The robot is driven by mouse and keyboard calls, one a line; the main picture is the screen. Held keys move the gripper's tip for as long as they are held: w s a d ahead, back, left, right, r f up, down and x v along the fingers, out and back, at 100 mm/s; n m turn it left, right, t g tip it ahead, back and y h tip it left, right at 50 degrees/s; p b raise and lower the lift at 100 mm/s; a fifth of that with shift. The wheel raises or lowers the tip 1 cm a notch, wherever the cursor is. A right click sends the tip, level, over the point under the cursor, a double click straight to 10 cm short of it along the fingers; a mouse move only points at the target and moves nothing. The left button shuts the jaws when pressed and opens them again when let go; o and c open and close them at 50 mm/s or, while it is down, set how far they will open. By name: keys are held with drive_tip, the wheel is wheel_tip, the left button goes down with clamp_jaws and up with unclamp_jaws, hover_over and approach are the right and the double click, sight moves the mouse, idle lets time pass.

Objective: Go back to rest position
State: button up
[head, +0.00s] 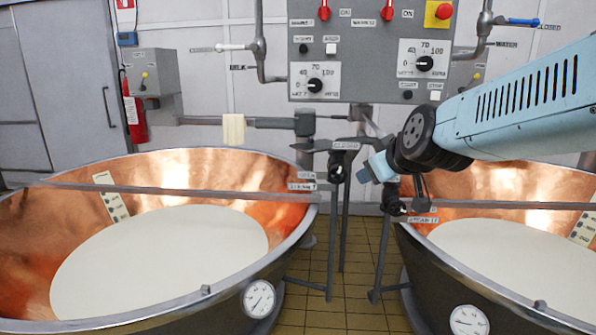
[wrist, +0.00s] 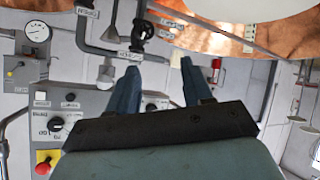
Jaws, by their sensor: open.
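My arm reaches in from the right in the head view, and my gripper (head: 374,166) hangs between the two vats, in front of the pipes below the control panel. In the wrist view my gripper (wrist: 160,70) shows two blue fingers spread apart with nothing between them. The wrist picture looks upside down, with the panel at lower left and copper at the top. Part of the valve area behind my gripper is hidden in the head view.
A left copper vat (head: 180,162) and a right copper vat (head: 490,182) hold white liquid. The control panel (head: 370,35) with red switches is on the wall. Steam valves (head: 338,172) and pipes stand between the vats. Tiled floor (head: 345,290) shows between them.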

drive_tip(key=s+d+f+m+g+h, duration=0.1)
drive_tip(key=s+d+f+m+g, duration=0.1)
drive_tip(key=s, duration=0.6)
drive_tip(key=s+d+f+m+g+h, duration=0.1)
drive_tip(key=s+d+m+g, duration=0.2)
drive_tip(key=s, duration=0.6)
drive_tip(key=shift+d+f+m+g, duration=0.4)
drive_tip(key=shift+d+m, duration=0.3)
drive_tip(key=shift+d, duration=0.45)
drive_tip(key=shift+s, duration=0.1)
